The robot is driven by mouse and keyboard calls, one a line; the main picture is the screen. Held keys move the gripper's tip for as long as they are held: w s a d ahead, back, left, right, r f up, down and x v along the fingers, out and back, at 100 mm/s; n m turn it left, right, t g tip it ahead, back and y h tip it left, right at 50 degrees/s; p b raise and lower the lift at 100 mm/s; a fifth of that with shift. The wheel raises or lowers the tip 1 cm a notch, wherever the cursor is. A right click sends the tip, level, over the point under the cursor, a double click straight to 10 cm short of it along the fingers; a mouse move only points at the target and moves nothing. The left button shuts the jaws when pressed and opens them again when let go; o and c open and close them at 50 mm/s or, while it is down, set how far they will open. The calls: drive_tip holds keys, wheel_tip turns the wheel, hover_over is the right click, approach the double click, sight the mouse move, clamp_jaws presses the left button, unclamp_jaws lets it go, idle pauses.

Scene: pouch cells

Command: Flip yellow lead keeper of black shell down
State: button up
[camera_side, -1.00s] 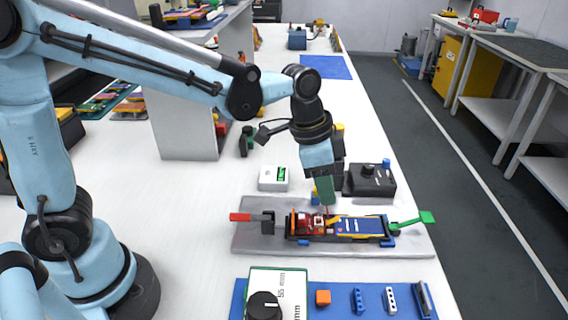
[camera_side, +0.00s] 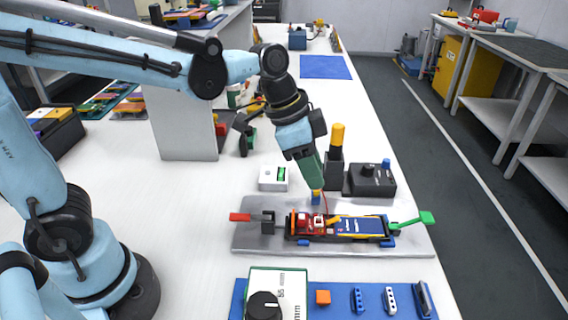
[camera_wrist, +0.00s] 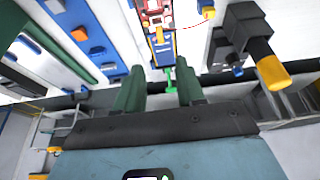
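The black shell (camera_side: 388,238) lies on a grey plate (camera_side: 258,242) in the side view, with a red part (camera_side: 312,223) at its left and a blue panel (camera_side: 360,226) at its right. A small yellow piece (camera_side: 334,219), apparently the lead keeper, sits tilted between them; its exact angle is too small to tell. My gripper (camera_side: 314,186) is tilted above the plate's back edge, behind the shell, near a small blue and yellow block (camera_side: 316,197). In the wrist view my gripper (camera_wrist: 160,88) has its green fingers apart, with nothing seen held between them.
A green lever (camera_side: 412,221) projects right of the shell and a red handle (camera_side: 242,217) left. Behind stand a yellow-topped black post (camera_side: 336,158), a black box (camera_side: 370,180) and a white box (camera_side: 273,178). A blue tray (camera_side: 340,301) is in front.

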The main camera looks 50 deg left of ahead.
sight(335, 219)
drive_tip(key=shift+x, duration=6.1)
drive_tip(key=shift+r, duration=0.1)
clamp_jaws()
